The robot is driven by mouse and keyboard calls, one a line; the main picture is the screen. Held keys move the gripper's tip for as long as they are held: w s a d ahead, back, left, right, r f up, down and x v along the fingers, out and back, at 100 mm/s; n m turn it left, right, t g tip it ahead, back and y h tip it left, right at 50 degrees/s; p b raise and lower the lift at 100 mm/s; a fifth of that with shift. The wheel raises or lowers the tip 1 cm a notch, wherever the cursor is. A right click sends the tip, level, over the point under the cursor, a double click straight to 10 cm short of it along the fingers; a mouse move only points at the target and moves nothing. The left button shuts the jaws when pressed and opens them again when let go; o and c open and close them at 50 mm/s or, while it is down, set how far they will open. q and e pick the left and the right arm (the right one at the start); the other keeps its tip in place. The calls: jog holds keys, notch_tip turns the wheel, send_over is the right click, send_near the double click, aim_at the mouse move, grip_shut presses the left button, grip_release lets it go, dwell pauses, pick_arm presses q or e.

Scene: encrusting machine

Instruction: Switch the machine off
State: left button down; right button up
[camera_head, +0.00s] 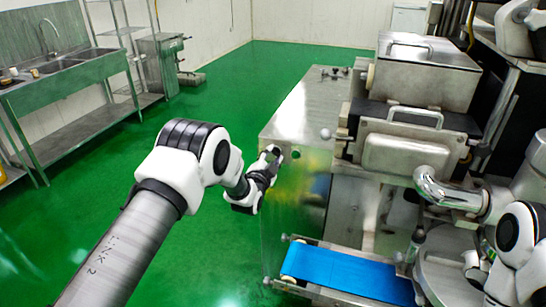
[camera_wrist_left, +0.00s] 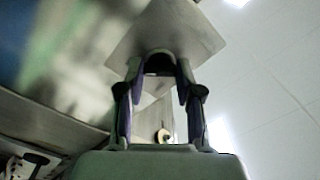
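The encrusting machine is a steel cabinet (camera_head: 310,110) with a shiny front panel, in the middle of the head view. A small dark round knob or button (camera_head: 297,155) sits high on that panel. My left gripper (camera_head: 274,154) is at the panel's upper left, just left of that button; I cannot tell whether it touches the panel. In the left wrist view its two fingers (camera_wrist_left: 160,78) stand apart with nothing clearly held between them, before a pale square surface. My right gripper does not show clearly.
A blue conveyor belt (camera_head: 345,272) runs out low at the machine's front. Steel hoppers (camera_head: 415,75) stand on top at the right. A steel sink bench (camera_head: 70,82) is far left. The green floor (camera_head: 230,90) between is clear.

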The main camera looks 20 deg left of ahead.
pick_arm(q)
jog(key=shift+f+n+b, duration=0.2)
jog(key=shift+n+b, duration=0.4)
jog(key=shift+b, duration=0.2)
jog(key=n+b, duration=0.7)
jog(key=shift+n, duration=0.3)
jog(key=n+b, duration=0.3)
jog(key=n, duration=0.1)
jog(key=n+b, duration=0.2)
jog(key=n, duration=0.3)
jog(key=shift+r, duration=0.2)
jog(key=c, duration=0.8)
grip_release()
jog(key=shift+o, duration=0.2)
